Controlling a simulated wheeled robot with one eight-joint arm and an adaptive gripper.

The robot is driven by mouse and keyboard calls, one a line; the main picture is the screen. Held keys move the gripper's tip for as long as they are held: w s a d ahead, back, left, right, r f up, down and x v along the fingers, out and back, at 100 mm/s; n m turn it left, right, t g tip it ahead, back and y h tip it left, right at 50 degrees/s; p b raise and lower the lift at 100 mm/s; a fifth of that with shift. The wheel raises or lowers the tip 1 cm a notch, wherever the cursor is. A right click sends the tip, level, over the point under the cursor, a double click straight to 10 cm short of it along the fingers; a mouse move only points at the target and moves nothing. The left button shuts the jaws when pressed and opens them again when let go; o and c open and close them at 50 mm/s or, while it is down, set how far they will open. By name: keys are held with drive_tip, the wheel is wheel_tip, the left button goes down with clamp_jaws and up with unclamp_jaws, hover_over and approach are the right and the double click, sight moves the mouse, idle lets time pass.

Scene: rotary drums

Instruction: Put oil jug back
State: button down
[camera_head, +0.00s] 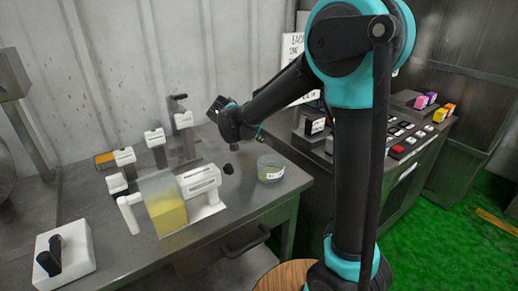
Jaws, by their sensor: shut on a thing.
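The oil jug (164,213) is a clear container with yellow oil, standing upright at or just above the bench near its front edge. Its white handle (201,183) is on the right and its white spout (129,213) on the left. My arm reaches in from the right, with its wrist bent down above and right of the jug. The dark tip of my gripper (228,169) is at the upper right of the handle, shut on the jug. The fingers are small and partly hard to make out, so the exact grip is unclear.
Several smaller containers with white handles (155,139) stand behind the jug on the metal bench (110,262). A glass beaker (270,169) is at the right. A white switch box (64,254) sits front left. A button console (405,135) is beyond my arm.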

drive_tip(key=shift+f, duration=2.05)
drive_tip(key=shift+f, duration=0.1)
drive_tip(key=c, duration=1.6)
unclamp_jaws()
drive_tip(key=v, duration=1.2)
